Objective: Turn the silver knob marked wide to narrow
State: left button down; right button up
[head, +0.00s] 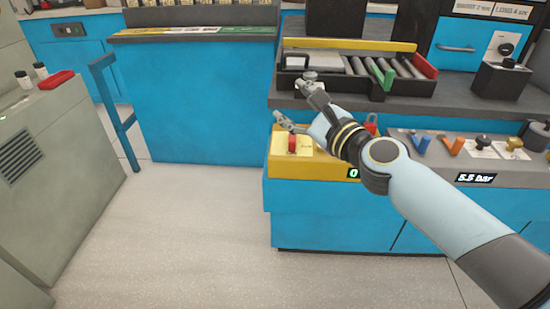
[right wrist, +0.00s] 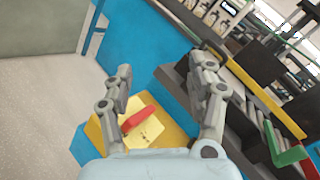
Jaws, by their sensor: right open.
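A knob with a dark grip and a light face (head: 506,49) stands on a white plate at the back right in the head view. It is too small to tell whether it is the silver one marked wide to narrow. My right gripper (head: 295,97) is open and empty, well to the left of that knob. It is above a yellow panel (head: 274,161) with a red lever (head: 292,143). In the right wrist view my open fingers (right wrist: 163,65) frame the same red lever (right wrist: 138,120) below. My left gripper is not in view.
A tray of rollers (head: 345,86) with green and red ends stands behind my gripper. A black box (head: 500,82) stands behind. The floor at left is clear.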

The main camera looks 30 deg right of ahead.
jog(key=s+a+f+n+g+y, duration=0.4)
jog(key=s+a+n, duration=0.4)
jog(key=n, duration=0.5)
jog(key=shift+a+f+n+g, duration=0.35)
jog(key=shift+a+n+g, duration=0.05)
jog(key=shift+g, duration=0.2)
jog(key=shift+y, duration=0.3)
